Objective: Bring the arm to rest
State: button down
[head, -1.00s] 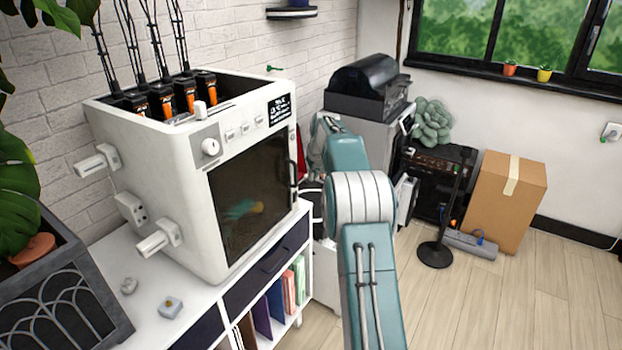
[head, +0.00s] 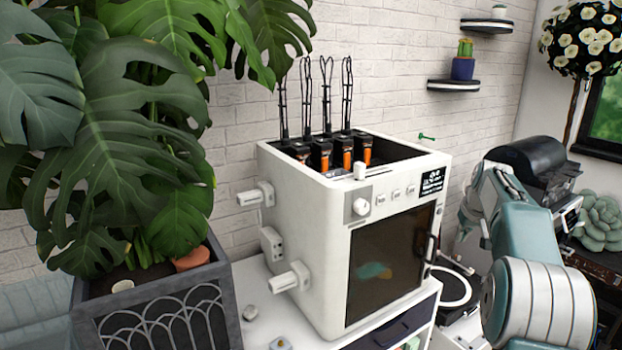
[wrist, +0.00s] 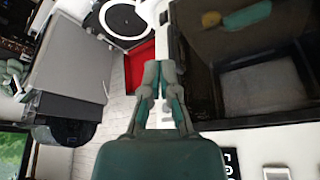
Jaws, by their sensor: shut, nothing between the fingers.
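My arm stands at the right of the head view, bent, with its teal links in front of the black-topped grey machine. My gripper (wrist: 160,68) shows in the wrist view with its two fingers together and nothing between them. It hangs in front of the white boxy machine, whose dark window (head: 390,264) faces the room. In the wrist view the machine appears upside down, to the right of the fingers. In the head view the fingertips cannot be made out clearly.
A turntable (head: 457,287) stands right of the machine, near my arm. A large leafy plant in a dark planter (head: 230,278) fills the left. A wall shelf (head: 468,86) holds a cactus pot (head: 462,68). A red item (wrist: 140,66) lies below the fingers.

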jog(key=s+a+r, duration=0.4)
jog(key=s+a, duration=0.5)
jog(key=a, duration=0.1)
jog(key=s+a+r, duration=0.4)
jog(key=s+a, duration=0.4)
jog(key=a, duration=0.2)
jog(key=s+a+f, duration=0.3)
jog(key=s, duration=0.4)
jog(key=s+a+f+n+t, duration=0.1)
jog(key=s+a+f, duration=0.1)
jog(key=s, duration=0.5)
jog(key=s+a+f, duration=0.3)
jog(key=s, duration=0.4)
jog(key=shift+a+f+y, duration=0.3)
jog(key=shift+a, duration=0.05)
